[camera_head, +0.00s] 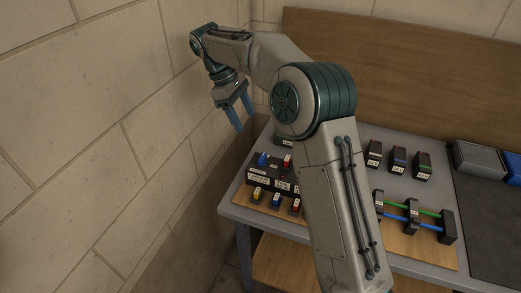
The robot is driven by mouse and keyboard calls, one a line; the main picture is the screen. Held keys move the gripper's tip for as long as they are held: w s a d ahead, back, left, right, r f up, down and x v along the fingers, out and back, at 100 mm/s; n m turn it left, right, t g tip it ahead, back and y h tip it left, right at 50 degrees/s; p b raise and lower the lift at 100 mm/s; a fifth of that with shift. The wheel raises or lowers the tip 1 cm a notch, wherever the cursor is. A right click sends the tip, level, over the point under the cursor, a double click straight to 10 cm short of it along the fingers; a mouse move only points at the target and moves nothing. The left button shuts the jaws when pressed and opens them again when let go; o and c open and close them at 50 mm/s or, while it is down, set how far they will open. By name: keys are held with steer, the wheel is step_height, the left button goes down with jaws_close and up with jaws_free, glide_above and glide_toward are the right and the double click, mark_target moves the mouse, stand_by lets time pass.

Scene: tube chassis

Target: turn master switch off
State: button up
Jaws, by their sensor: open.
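A dark switch box (262,178) with white labels stands on the left end of the workbench, partly hidden by my arm. On top of it are a blue switch (262,159) and a red switch (287,160). I cannot read the labels, so I cannot tell which one is the master switch. My gripper (232,118) has blue fingers, points downward, and is open and empty. It hangs above and to the left of the box, near the stone wall, apart from the switches.
Small yellow, blue and red blocks (275,202) sit in front of the box. Right of my arm are several black labelled blocks (398,160) and a rack with green and blue tubes (413,215). A grey bin (478,160) stands farther right. A stone wall (100,130) bounds the left.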

mark_target(262, 157)
steer(key=p+x, duration=0.1)
steer(key=x, duration=1.2)
steer(key=shift+d+f, duration=0.1)
steer(key=shift+f, duration=0.3)
steer(key=c, duration=1)
